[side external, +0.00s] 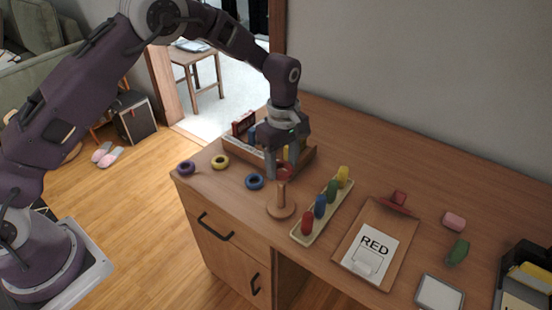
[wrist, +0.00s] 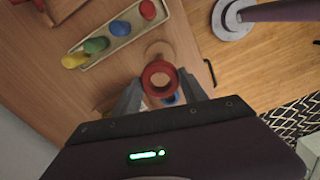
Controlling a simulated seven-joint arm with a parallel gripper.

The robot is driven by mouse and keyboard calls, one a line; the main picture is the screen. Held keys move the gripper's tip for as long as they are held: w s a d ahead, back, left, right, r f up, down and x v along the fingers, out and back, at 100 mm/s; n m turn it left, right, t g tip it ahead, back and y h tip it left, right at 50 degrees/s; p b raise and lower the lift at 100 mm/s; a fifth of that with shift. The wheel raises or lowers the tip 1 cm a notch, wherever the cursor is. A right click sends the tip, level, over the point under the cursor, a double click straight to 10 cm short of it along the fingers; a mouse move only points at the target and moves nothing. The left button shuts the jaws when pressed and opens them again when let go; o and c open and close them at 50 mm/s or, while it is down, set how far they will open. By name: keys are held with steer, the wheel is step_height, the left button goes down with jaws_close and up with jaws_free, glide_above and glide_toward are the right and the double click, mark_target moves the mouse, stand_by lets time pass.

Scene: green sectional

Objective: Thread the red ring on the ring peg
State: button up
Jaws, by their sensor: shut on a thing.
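The red ring (side external: 285,173) is between the fingertips of my gripper (side external: 284,168), which is shut on it. In the wrist view the red ring (wrist: 159,67) shows between the two fingers of my gripper (wrist: 159,88), its hole facing the camera. The ring peg (side external: 282,199) is a wooden post on a round base, standing upright on the desk with no ring on it. In the side view it is in front of and below the red ring, apart from it. In the wrist view only the rim of its base (wrist: 156,45) shows clearly; the ring hides much of it.
Blue (side external: 254,181), yellow (side external: 220,161) and purple (side external: 186,167) rings lie left of the peg. A tray (side external: 322,219) of coloured pegs stands close on its right. A wooden box (side external: 232,148) is behind my gripper. A clipboard (side external: 347,274) lies further right.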

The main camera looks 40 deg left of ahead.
mark_target(282, 184)
steer(key=shift+f, duration=6.4)
steer(key=o, duration=1.4)
step_height(282, 184, up, 7)
steer(key=shift+r, duration=0.1)
